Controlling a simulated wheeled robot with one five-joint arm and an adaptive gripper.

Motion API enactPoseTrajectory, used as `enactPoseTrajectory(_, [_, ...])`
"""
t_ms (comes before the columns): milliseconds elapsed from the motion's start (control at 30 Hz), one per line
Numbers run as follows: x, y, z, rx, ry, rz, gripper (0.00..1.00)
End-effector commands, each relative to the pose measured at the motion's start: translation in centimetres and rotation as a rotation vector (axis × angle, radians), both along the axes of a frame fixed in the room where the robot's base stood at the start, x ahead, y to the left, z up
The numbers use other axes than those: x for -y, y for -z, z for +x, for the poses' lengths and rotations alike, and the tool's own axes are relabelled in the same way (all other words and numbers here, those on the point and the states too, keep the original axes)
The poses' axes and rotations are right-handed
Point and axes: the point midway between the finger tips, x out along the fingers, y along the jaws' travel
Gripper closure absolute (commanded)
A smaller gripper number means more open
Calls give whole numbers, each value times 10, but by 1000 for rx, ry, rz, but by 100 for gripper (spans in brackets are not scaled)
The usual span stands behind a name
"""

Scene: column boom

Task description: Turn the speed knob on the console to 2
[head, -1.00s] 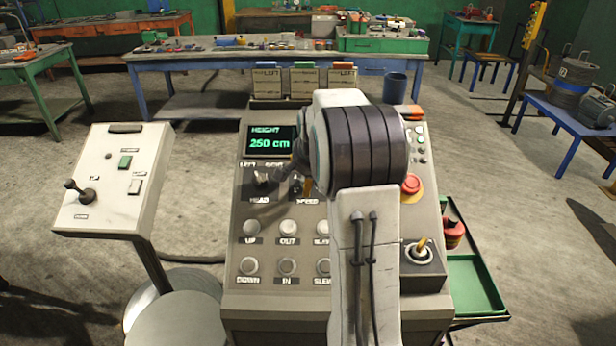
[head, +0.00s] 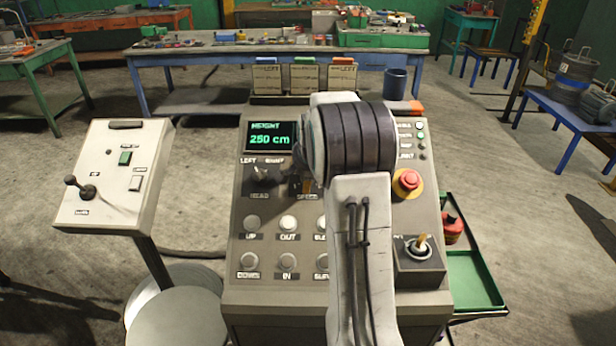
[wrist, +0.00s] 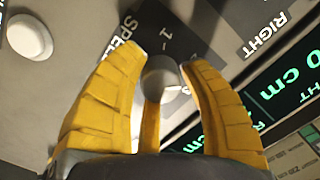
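The console (head: 340,298) stands in front of me, with its SPEED label partly hidden behind my arm in the head view. In the wrist view, the grey speed knob (wrist: 160,78) sits beside the SPEED lettering, with a "1" and a tick mark printed above it. My gripper (wrist: 160,56) has its yellow fingers on either side of the knob, tips very close to it. I cannot tell whether they touch it. The knob's setting is not clear. In the head view my arm hides most of the gripper.
The display (head: 269,138) reads HEIGHT 250 cm. The HEAD switch (head: 262,175) is just left of the gripper. White buttons (head: 288,223) lie below. A side panel (head: 115,175) stands left.

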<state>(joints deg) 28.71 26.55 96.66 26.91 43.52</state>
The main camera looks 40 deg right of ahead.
Motion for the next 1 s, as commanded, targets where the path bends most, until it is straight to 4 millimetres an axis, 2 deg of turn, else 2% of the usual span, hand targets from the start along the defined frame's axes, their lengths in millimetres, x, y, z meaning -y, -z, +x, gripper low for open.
enactPoseTrajectory(67, [0,0,0,0,0,0,68])
enactPoseTrajectory(400, [0,0,0,0,0,0,99])
enactPoseTrajectory(567, [0,1,0,-13,-35,-16,99])
enactPoseTrajectory(800, [1,5,1,-72,-212,-97,100])
enactPoseTrajectory(1000, [1,3,0,-93,-265,-119,100])
